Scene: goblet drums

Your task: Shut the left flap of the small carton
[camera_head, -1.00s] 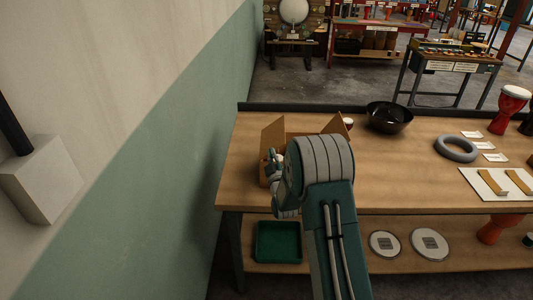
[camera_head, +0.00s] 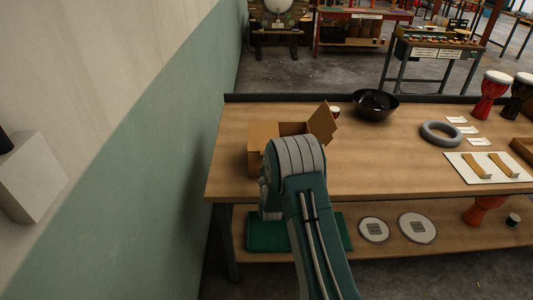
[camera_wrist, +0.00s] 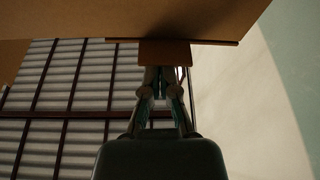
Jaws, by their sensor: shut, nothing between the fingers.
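The small carton (camera_head: 255,162) stands at the left end of the workbench, partly hidden behind my arm. Its left flap (camera_head: 262,132) lies about flat over the left part of the top. Its right flap (camera_head: 322,122) stands up and leans outward, with a dark opening beside it. In the wrist view, a brown carton face (camera_wrist: 150,18) fills the top of the picture, with a small brown piece just at my fingertips. My gripper (camera_wrist: 161,80) is shut and empty, close to the carton; I cannot tell whether it touches. In the head view my arm hides the fingers.
A black bowl (camera_head: 376,105), a grey ring (camera_head: 441,133) and a white board (camera_head: 487,167) with two tan pieces lie to the right on the workbench (camera_head: 390,160). A wall (camera_head: 150,190) rises close on the left. A green tray (camera_head: 325,232) sits on the lower shelf.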

